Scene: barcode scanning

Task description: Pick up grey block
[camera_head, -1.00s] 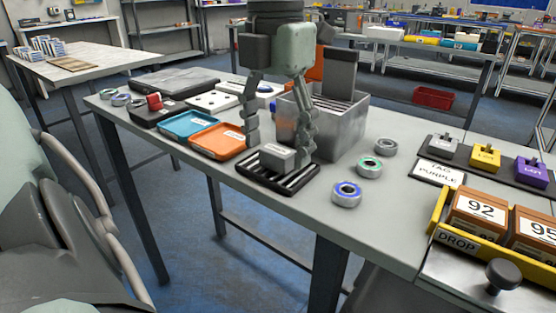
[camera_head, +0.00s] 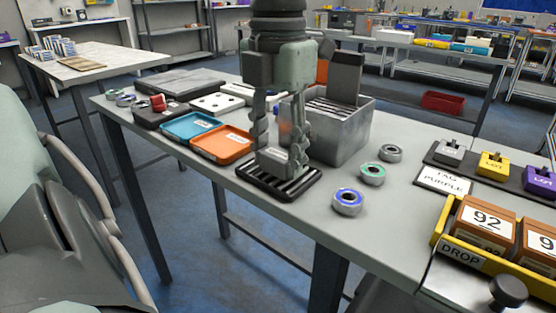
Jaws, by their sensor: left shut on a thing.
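The grey block (camera_head: 277,157) is a small light-grey box at the black slotted rack (camera_head: 259,190) near the table's front edge. My left gripper (camera_head: 281,162) comes down from above, with its fingers on either side of the block. It is shut on the block, and the fingers hide much of it. I cannot tell whether the block still touches the rack. My right gripper is not in view.
A grey metal bin (camera_head: 345,138) stands close behind the gripper. An orange tray (camera_head: 222,146) and a blue tray (camera_head: 188,127) lie left. Rings, including a blue-centred one (camera_head: 348,202), lie right. A yellow DROP bin (camera_head: 459,250) is front right.

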